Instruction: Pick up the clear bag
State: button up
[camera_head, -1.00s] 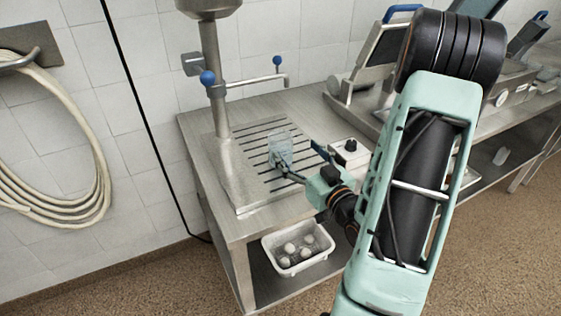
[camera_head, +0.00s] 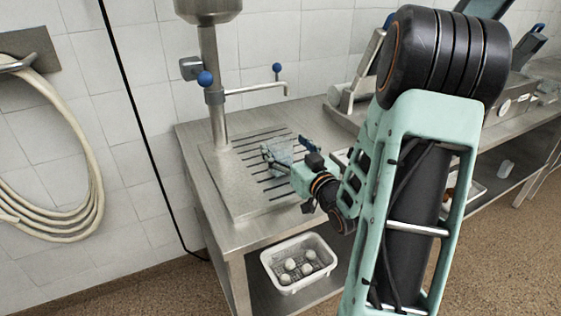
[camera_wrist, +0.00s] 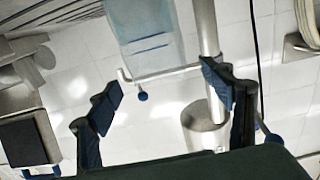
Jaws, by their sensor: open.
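The clear bag (camera_head: 281,151) is a pale blue, see-through shape over the slatted drain plate of the steel table in the head view. My gripper (camera_head: 287,149) is open at it, with one finger showing on each side. The gripper partly hides the bag there, and I cannot tell whether they touch. In the wrist view the bag (camera_wrist: 147,28) hangs in from the top edge, cut off by the frame. The spread fingers of my gripper (camera_wrist: 162,80) are below it in that picture, with no bag visible between their tips.
A steel column (camera_head: 218,95) with a blue-knobbed tap (camera_head: 258,87) stands just left of the bag. A slicer-like machine (camera_head: 362,85) is at right. A white perforated basket (camera_head: 298,287) with several round items sits on the lower shelf. The front-left tabletop is clear.

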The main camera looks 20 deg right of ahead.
jog(key=shift+w+a, duration=0.1)
jog(key=shift+w, duration=1.35)
jog(key=c, duration=1.7)
jog(key=shift+c, duration=0.2)
jog(key=shift+r, duration=0.1)
